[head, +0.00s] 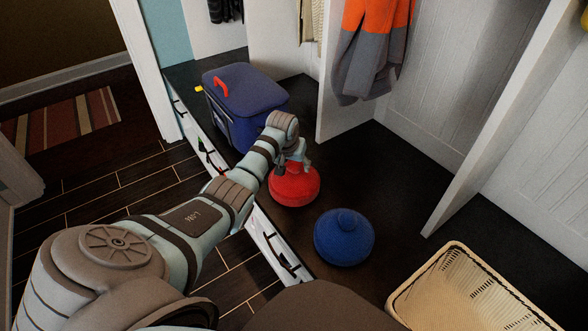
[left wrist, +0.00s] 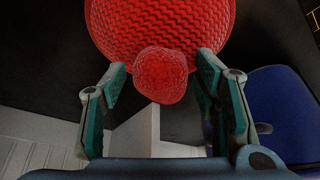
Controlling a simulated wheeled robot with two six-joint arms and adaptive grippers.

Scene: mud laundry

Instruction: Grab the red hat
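The red hat (head: 294,187) lies on the dark bench top, with a knitted body and a round pompom. It fills the top of the left wrist view (left wrist: 160,28), and its pompom (left wrist: 161,75) hangs between the fingers. My left gripper (head: 296,163) is right above the hat in the head view. In the left wrist view my left gripper (left wrist: 160,85) is open, with its teal pads on either side of the pompom and dark gaps between pads and pompom. My right gripper is not in view.
A blue hat (head: 344,237) sits just right of the red one. A blue cooler with a red handle (head: 247,88) stands behind. A cream basket (head: 470,290) is at the lower right. White dividers (head: 345,70) and an orange-grey jacket (head: 372,45) bound the bench.

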